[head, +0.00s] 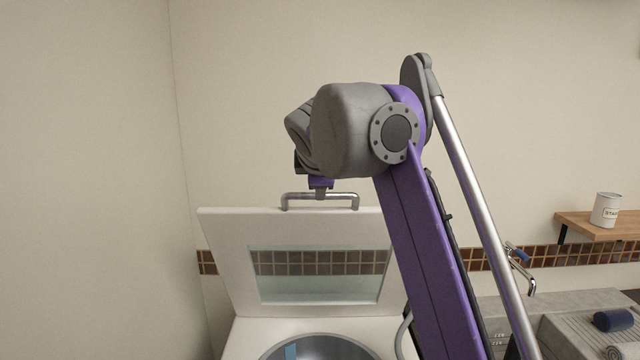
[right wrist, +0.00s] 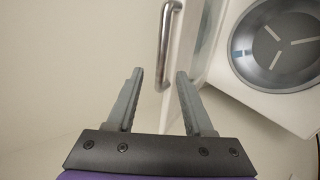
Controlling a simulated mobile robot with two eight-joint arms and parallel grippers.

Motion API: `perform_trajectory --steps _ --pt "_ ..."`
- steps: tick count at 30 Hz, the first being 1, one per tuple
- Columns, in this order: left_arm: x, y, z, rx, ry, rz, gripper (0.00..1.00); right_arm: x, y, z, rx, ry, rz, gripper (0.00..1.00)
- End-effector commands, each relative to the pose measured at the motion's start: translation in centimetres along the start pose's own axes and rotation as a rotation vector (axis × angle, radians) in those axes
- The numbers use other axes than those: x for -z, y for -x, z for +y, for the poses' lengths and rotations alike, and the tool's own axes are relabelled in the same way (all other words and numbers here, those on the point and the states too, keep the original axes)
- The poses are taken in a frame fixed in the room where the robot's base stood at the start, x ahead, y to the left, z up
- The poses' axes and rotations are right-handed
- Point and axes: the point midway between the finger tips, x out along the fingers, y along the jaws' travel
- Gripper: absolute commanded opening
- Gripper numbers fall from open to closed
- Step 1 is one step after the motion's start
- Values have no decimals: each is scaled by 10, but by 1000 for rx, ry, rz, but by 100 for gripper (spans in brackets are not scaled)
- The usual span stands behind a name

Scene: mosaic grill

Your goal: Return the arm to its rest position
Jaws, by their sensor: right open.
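My right arm (head: 420,240) rises through the middle of the head view and bends at the top. My right gripper (head: 319,186) points down at the metal handle (head: 342,196) of a raised white lid (head: 222,245); the arm largely hides it. In the right wrist view the gripper (right wrist: 160,74) is open, with two grey fingers apart. One end of the handle (right wrist: 166,45) shows in line with the gap between the fingertips; I cannot tell whether it lies between them or beyond. My left gripper is not in view.
The lid has a glass window and stands open over a white unit with a round metal bowl (head: 315,347). At right are a wooden shelf (head: 600,233) with a white canister (head: 606,209), a tap (head: 523,270) and a grey sink area (head: 563,303). Bare wall is at left.

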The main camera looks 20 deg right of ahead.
Motion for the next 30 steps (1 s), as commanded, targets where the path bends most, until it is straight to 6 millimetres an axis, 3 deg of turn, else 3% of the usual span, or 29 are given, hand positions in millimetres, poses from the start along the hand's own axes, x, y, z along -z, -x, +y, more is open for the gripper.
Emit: perform_trajectory --steps 11,14,16,20,23,30 --pt "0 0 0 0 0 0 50 -1 -1 -3 6 -19 0 52" --pt "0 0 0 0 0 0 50 -3 -5 -17 31 -94 -1 52" --pt "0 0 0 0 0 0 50 -6 -11 -38 63 -188 -5 52" --pt "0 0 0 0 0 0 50 -14 -23 -106 143 -421 -16 52" --pt "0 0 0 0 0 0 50 -22 -32 -176 210 -606 -32 52" --pt "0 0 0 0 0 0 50 -41 -43 -361 355 -991 -86 52"
